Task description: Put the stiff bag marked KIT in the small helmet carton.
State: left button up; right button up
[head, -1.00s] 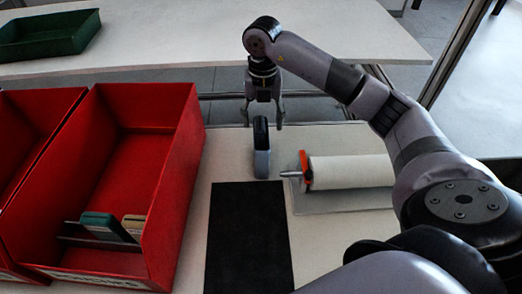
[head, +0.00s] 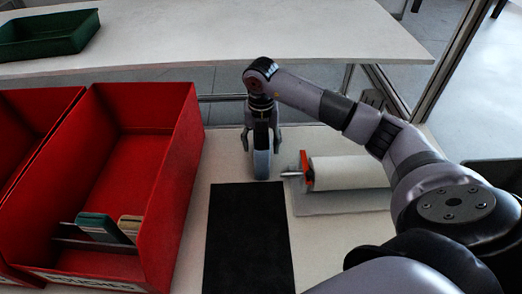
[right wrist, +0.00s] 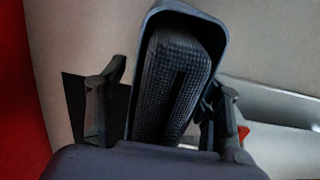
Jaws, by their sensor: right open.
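My right gripper (head: 262,146) is open, pointing down, with its fingers on either side of the top of a narrow upright grey-and-black object (head: 262,164) behind the black mat. In the right wrist view, the open fingers flank this object (right wrist: 175,85), which has a blue-grey rim and a dark textured middle. No gap or contact with the fingers is clear. I see no KIT marking on it. I cannot make out a bag marked KIT or a small helmet carton in either view. My left gripper is not in view.
A tall red bin (head: 180,165) on the left holds green (head: 100,225) and tan (head: 130,226) items. A black mat (head: 248,238) lies in front. A green tray (head: 48,36) sits on the far table.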

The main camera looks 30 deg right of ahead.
jog(key=shift+c, duration=0.4)
jog(key=c, duration=1.3)
jog(key=shift+o, duration=0.2)
jog(key=shift+r, duration=0.1)
